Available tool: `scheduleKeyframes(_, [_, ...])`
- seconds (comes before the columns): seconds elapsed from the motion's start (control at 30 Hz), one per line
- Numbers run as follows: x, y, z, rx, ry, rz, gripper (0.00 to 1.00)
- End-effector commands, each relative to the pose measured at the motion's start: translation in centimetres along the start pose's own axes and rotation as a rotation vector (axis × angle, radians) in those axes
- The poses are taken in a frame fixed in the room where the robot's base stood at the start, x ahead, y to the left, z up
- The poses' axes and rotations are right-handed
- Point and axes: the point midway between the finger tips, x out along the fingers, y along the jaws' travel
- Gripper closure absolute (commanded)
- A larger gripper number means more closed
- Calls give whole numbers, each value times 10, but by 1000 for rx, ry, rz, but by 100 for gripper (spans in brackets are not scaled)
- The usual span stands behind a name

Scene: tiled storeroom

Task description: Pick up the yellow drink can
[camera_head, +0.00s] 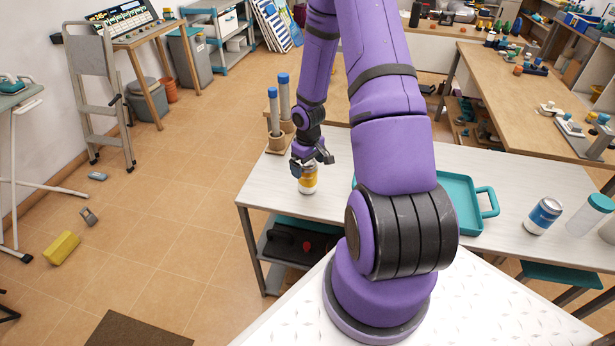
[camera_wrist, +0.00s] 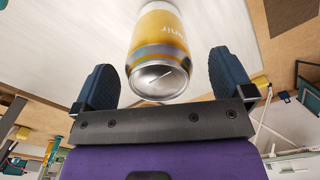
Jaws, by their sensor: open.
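The yellow drink can (camera_head: 308,181) stands upright on the white table near its left end. It is yellow with a white band and a silver end. In the wrist view the can (camera_wrist: 160,45) lies between and just beyond the two dark fingertips, with a gap on each side. My gripper (camera_head: 312,160) is open above the can. In the wrist view my gripper (camera_wrist: 163,80) shows both fingers spread wide around the near end of the can. The can is not gripped.
Brown holders with blue-capped tubes (camera_head: 278,105) stand just behind the can. A teal tray (camera_head: 461,205), a blue-and-white can (camera_head: 543,216) and a teal-lidded container (camera_head: 590,215) are to the right on the white table (camera_head: 505,186). The table's front left edge is close to the can.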

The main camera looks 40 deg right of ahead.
Motion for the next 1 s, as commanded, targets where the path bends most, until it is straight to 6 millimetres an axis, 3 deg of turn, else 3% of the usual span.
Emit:
scheduleKeyframes(0.2, [26,2,0,-2,0,1,1])
scheduleKeyframes(0.53, [31,2,0,0,1,2,1])
scheduleKeyframes(0.8, [31,2,0,0,1,2,63])
scheduleKeyframes(1.0, [31,2,0,0,1,2,66])
